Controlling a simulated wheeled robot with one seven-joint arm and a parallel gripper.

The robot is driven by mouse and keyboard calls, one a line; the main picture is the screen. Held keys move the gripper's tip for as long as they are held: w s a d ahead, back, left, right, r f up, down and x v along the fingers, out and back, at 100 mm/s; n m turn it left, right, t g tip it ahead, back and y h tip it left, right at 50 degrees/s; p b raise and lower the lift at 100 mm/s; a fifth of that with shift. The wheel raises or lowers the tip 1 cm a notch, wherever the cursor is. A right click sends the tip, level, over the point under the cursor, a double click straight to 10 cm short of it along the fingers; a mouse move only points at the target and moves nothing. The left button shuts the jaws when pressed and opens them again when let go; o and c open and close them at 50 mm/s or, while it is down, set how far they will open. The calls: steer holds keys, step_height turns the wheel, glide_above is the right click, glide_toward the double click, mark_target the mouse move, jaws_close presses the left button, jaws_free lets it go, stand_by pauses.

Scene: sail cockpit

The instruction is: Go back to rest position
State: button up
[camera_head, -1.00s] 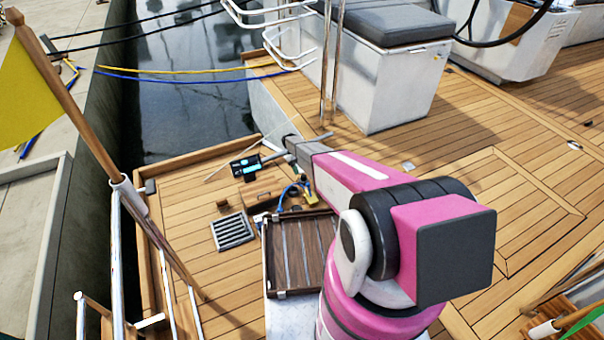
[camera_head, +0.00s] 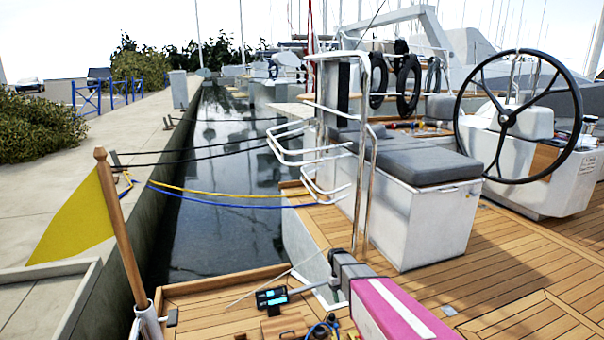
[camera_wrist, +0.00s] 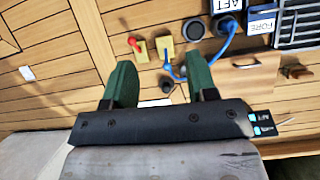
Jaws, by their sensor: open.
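My gripper (camera_wrist: 159,82) shows in the wrist view with two green fingers set wide apart. Nothing is between them, and the teak deck lies beyond the tips. In the head view, my arm's pink and grey link reaches in from the bottom edge, and I cannot make out the fingers there. Beyond the fingers in the wrist view are a red-knobbed yellow fitting (camera_wrist: 137,48), a second yellow fitting (camera_wrist: 165,49) and a blue cable (camera_wrist: 225,43).
A dark device with cyan displays (camera_head: 271,298) is left of my arm. A grey-cushioned white seat box (camera_head: 425,215) and steel rails (camera_head: 368,170) stand beyond it. The steering wheel (camera_head: 505,118) is right. A yellow flag (camera_head: 75,225) stands left. Open deck (camera_head: 500,270) lies right.

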steer(key=s+d+r+m+t+y, duration=0.1)
steer(key=s+r+m+t, duration=0.2)
steer(key=s+r, duration=1.5)
steer(key=shift+s+d+r+t+y, duration=0.35)
steer(key=shift+r+t, duration=0.15)
steer(key=shift+t, duration=0.4)
